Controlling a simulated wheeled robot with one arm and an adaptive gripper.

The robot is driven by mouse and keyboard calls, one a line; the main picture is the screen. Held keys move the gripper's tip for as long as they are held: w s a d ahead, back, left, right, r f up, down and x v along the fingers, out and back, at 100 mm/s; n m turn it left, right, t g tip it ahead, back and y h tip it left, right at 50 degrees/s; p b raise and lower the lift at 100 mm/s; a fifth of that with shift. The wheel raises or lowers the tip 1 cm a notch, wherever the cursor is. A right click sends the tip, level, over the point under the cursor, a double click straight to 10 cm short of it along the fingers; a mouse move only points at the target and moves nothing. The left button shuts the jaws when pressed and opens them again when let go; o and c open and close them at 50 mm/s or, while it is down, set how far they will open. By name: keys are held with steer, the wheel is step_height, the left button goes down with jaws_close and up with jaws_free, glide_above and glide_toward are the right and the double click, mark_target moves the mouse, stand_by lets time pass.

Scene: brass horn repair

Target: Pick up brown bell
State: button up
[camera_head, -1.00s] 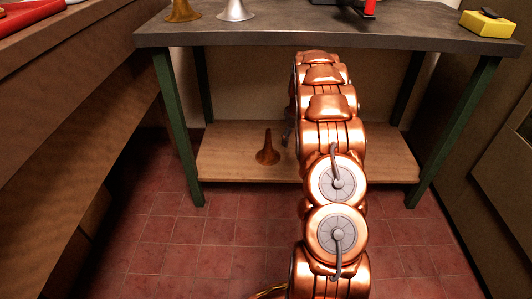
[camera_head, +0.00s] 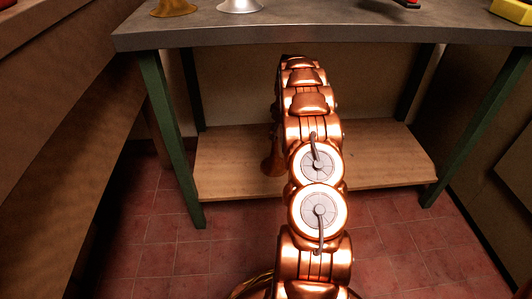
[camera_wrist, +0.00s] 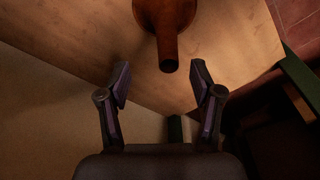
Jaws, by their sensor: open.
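The brown bell (camera_head: 272,160) stands on the wooden lower shelf (camera_head: 232,181) of the workbench. In the head view my arm partly covers it. In the wrist view the brown bell (camera_wrist: 167,28) shows at the top, its narrow neck pointing toward my gripper (camera_wrist: 160,82) and its wide end cut off by the frame edge. My gripper is open and empty. The neck's end lies just beyond and between the fingertips, and nothing is held. My gripper is hidden behind my arm in the head view.
The grey bench top (camera_head: 320,32) overhangs the shelf. It bears a brass bell (camera_head: 174,8), a silver bell (camera_head: 240,5) and a yellow block (camera_head: 512,11). Green legs (camera_head: 171,140) flank the shelf. The shelf's right part is clear.

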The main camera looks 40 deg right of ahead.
mark_target(274, 146)
steer(key=shift+w+a+f+b, duration=0.1)
steer(key=shift+w+f+b, duration=0.15)
steer(key=shift+f, duration=0.5)
steer(key=shift+w+a+f+b, duration=0.1)
steer(key=shift+f+b, duration=0.15)
steer(key=shift+f, duration=0.45)
steer(key=f+b, duration=0.1)
steer(key=f, duration=0.2)
steer(key=f+b, duration=0.1)
steer(key=f, duration=0.1)
steer(key=shift+w+a+b, duration=0.15)
steer(key=shift+a+b, duration=0.2)
steer(key=shift+a, duration=0.05)
steer(key=shift+r, duration=0.1)
jaws_close()
